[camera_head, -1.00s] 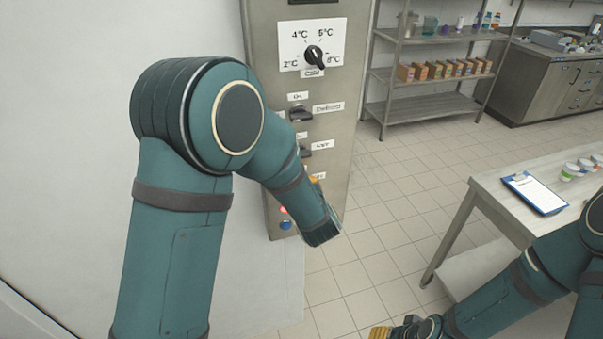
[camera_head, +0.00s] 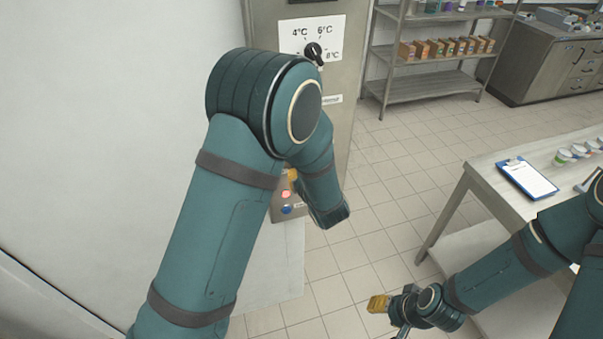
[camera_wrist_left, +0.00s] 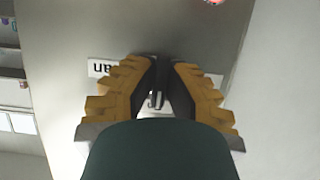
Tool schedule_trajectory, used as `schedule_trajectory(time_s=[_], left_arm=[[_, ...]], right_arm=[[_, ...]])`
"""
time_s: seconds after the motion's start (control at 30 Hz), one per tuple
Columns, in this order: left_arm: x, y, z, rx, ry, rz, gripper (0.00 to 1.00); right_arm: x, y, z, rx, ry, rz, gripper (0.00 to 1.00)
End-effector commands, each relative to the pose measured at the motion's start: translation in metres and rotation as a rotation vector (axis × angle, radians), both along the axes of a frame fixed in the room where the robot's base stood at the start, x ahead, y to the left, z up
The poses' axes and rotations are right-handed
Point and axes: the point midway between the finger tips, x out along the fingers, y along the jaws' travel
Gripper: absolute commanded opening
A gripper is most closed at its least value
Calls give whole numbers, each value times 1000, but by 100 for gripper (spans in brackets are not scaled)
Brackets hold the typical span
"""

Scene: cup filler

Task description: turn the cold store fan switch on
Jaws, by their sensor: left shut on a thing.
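The cold store panel (camera_head: 352,95) is a tall grey cabinet front, left of centre in the head view. My left arm covers its switch column there, so the fan switch is hidden. In the left wrist view my left gripper (camera_wrist_left: 158,85) has its yellow-backed fingers closed around a small switch lever (camera_wrist_left: 156,99). An upside-down label (camera_wrist_left: 103,68), partly covered and ending in "an", lies beside it. The lever's on or off position cannot be told. My right gripper (camera_head: 390,315) is low in the head view, far from the panel; its opening is unclear.
A dial (camera_head: 313,52) is above the switches. A red lamp (camera_head: 286,194) and blue button (camera_head: 287,209) are below. A table (camera_head: 478,178) with a clipboard (camera_head: 527,178) stands right, near my right arm. Shelves (camera_head: 430,88) stand behind. Tiled floor between is clear.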

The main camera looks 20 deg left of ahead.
Motion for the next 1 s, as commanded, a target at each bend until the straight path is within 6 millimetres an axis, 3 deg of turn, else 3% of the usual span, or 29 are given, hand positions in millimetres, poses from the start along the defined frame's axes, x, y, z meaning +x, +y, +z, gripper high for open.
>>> schedule_trajectory(time_s=[0.13,0.17,0.2,0.23,0.67,1.0], left_arm=[[1,1,2,2,-6,3,0],[1,2,2,2,-6,3,23],[1,1,1,2,-5,3,37],[1,1,1,2,-5,3,41],[-7,-6,5,-1,-3,-2,41],[-57,-40,30,-1,-3,-3,41]], right_arm=[[0,0,0,0,0,0,47],[0,0,0,0,0,0,47],[0,0,0,0,0,0,47],[0,0,0,0,0,0,47],[0,0,0,0,0,0,47],[0,0,0,0,0,0,47]])
